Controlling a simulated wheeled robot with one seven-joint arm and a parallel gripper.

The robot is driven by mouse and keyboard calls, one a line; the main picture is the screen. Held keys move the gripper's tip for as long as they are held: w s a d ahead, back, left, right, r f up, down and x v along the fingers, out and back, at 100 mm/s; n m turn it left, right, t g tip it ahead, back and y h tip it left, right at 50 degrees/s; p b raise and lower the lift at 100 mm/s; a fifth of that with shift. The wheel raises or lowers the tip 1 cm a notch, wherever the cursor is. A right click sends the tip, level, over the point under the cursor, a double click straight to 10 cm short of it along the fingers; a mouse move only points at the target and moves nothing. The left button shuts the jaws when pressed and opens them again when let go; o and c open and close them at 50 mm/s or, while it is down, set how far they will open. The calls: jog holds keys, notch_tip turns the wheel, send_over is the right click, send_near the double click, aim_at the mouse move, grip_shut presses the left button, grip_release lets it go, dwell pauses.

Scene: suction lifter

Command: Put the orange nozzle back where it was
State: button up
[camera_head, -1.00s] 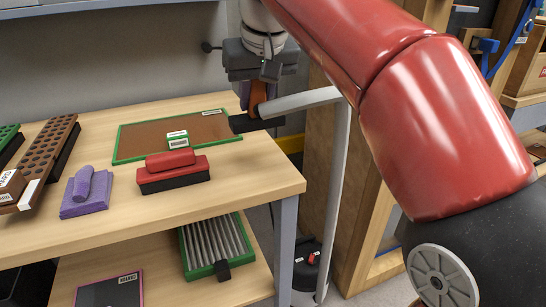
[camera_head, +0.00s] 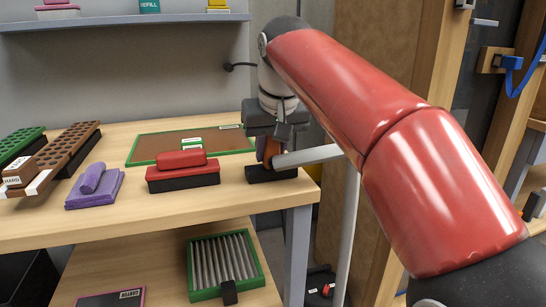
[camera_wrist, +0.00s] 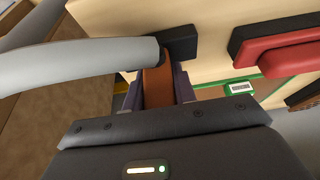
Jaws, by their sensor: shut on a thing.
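The orange nozzle (camera_wrist: 157,84) is between the fingers of my gripper (camera_wrist: 157,94) in the wrist view. My gripper (camera_head: 268,150) is shut on it near the table's right end in the head view. A black block (camera_head: 272,174) is at the nozzle's lower end, low over the tabletop; I cannot tell if it touches. A grey tube (camera_head: 308,155) runs from beside the nozzle to the right, and a grey post (camera_head: 348,235) stands beyond the table's end. My gripper hides much of the nozzle in the head view.
On the table (camera_head: 225,205) a red block with a black base (camera_head: 183,178) sits just left of the nozzle. A green-rimmed brown tray (camera_head: 155,148) lies behind, a purple block (camera_head: 95,190) further left. A wooden upright (camera_head: 368,60) stands right of the table.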

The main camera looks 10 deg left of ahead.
jog(key=shift+f, duration=0.1)
jog(key=o, duration=0.9)
jog(key=shift+o, duration=0.2)
jog(key=shift+s+r, duration=0.1)
jog(key=shift+r, duration=0.5)
jog(key=p+v, duration=0.4)
jog(key=v, duration=0.7)
jog(key=shift+d+r, duration=0.1)
jog(key=shift+d, duration=0.05)
